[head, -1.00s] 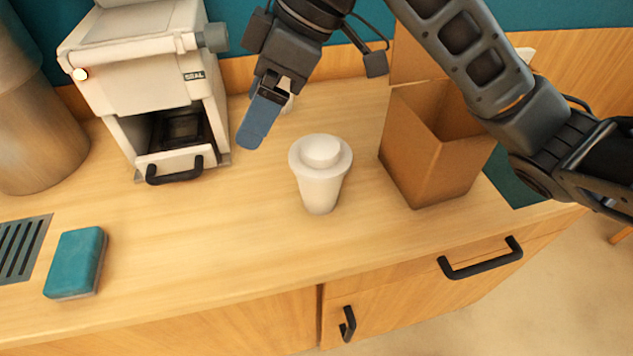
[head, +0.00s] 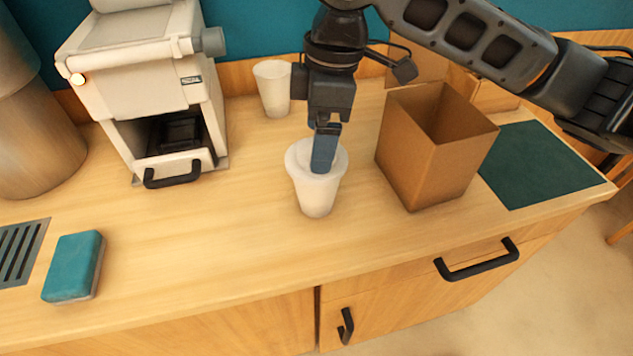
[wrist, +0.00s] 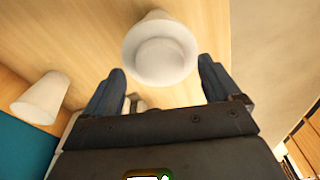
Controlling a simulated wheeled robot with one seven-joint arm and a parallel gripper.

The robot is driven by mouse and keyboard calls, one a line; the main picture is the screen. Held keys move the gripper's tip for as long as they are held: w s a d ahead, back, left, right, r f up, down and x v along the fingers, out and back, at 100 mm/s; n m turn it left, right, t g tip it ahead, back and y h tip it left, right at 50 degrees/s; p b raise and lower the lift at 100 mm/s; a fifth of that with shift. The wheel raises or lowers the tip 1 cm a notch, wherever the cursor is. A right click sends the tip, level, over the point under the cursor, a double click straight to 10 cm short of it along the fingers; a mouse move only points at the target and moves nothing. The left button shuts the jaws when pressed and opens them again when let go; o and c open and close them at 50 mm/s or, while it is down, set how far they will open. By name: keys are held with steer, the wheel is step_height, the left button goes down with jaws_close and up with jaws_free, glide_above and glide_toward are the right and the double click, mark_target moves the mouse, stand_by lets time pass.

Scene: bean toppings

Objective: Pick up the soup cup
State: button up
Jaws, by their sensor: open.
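A white lidded cup (head: 317,195), which looks like the soup cup, stands upright on the wooden counter, left of the cardboard box. My gripper (head: 325,150) is over it in the head view, one blue finger covering part of its lid. In the wrist view the cup (wrist: 160,52) lies ahead of my open gripper (wrist: 162,85), roughly centred between the two blue fingers and just beyond their tips. Nothing is held. A second white cup (head: 272,88) without a visible lid stands behind at the wall; it also shows at the left of the wrist view (wrist: 40,98).
An open cardboard box (head: 425,165) stands close on the right, beside a dark green mat (head: 545,165). A white sealing machine (head: 150,90) is at the left back. A teal sponge (head: 74,265) lies front left. The counter's front middle is clear.

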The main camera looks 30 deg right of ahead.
steer(key=shift+f, duration=0.6)
steer(key=shift+c, duration=0.4)
steer(key=c, duration=0.8)
